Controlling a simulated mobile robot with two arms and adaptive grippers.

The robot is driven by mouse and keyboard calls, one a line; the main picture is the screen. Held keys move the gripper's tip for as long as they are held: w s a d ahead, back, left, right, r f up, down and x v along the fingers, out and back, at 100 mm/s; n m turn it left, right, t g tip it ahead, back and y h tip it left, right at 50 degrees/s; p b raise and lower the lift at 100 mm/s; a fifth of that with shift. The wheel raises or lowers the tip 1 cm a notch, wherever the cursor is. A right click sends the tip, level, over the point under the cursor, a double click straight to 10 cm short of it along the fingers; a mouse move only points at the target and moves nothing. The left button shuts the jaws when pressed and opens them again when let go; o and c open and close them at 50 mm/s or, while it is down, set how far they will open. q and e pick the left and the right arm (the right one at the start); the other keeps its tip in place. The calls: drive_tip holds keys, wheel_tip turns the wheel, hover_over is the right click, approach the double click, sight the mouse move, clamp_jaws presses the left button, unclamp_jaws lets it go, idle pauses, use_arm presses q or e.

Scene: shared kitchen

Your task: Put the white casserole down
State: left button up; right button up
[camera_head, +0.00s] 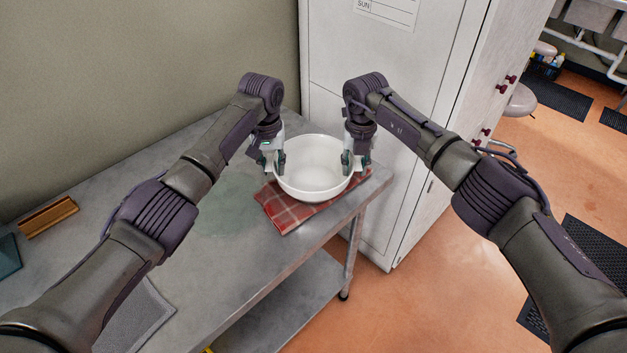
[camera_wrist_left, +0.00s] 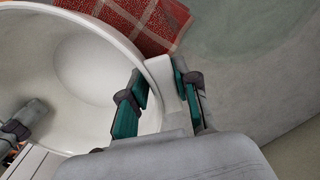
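The white casserole (camera_head: 312,180) is a round, deep, empty bowl, upright at the right end of the metal table. It is over a red plaid cloth (camera_head: 290,213); I cannot tell whether its base touches it. My left gripper (camera_head: 272,162) is at its left side. In the left wrist view the left gripper (camera_wrist_left: 160,100) has one finger inside the casserole's rim (camera_wrist_left: 147,62) and one outside, closed about the white handle (camera_wrist_left: 163,80). My right gripper (camera_head: 354,164) is at the opposite side, its fingers at the rim; its grip is partly hidden.
The grey table (camera_head: 225,235) has free room left of the cloth. A tall white cabinet (camera_head: 400,150) stands close behind and right of the casserole. A wooden block (camera_head: 48,217) lies at the far left. The table's front edge is near the cloth.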

use_arm(q)
drive_tip(key=shift+o, duration=1.2)
drive_tip(key=f, duration=0.2)
drive_tip(key=shift+s+a+f, duration=0.25)
drive_tip(key=shift+s+f, duration=0.05)
drive_tip(key=shift+s, duration=0.1)
use_arm(e)
drive_tip(key=shift+o, duration=1.2)
drive_tip(key=f, duration=0.2)
drive_tip(key=shift+s+d+f, duration=0.3)
drive_tip(key=shift+s, duration=0.1)
use_arm(q)
drive_tip(key=shift+o, duration=0.8)
drive_tip(key=shift+w+f+g, duration=0.15)
drive_tip(key=shift+w+g, duration=0.1)
drive_tip(key=shift+g, duration=0.05)
use_arm(e)
drive_tip(key=shift+o, duration=0.9)
drive_tip(key=shift+w+f+g, duration=0.15)
drive_tip(key=shift+w+g, duration=0.15)
use_arm(q)
drive_tip(key=shift+w, duration=0.2)
use_arm(e)
drive_tip(key=shift+w, duration=0.15)
use_arm(q)
drive_tip(key=shift+r, duration=0.2)
use_arm(e)
drive_tip(key=shift+r, duration=0.2)
